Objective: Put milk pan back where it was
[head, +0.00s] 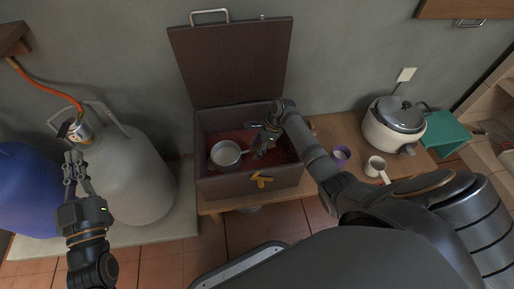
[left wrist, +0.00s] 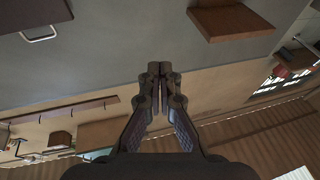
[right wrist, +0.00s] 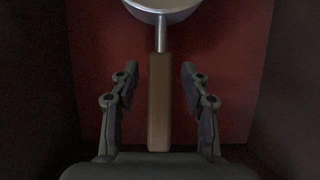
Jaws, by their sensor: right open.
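The milk pan (head: 225,153) is a small light metal pan. It sits inside an open dark brown box (head: 247,187) with a red floor, and its handle points right toward my right gripper (head: 260,146). In the right wrist view the brown wooden handle (right wrist: 159,110) lies between the two open fingers, with a gap on each side. Part of the metal bowl (right wrist: 162,6) shows at the top of that view. My left gripper (head: 75,165) is shut and empty, raised in front of the gas cylinder at the left.
The box lid (head: 232,60) stands open against the wall. A grey gas cylinder (head: 140,180) and a blue one (head: 27,185) stand at the left. A purple cup (head: 341,153), a white mug (head: 375,166) and a rice cooker (head: 394,130) stand right of the box.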

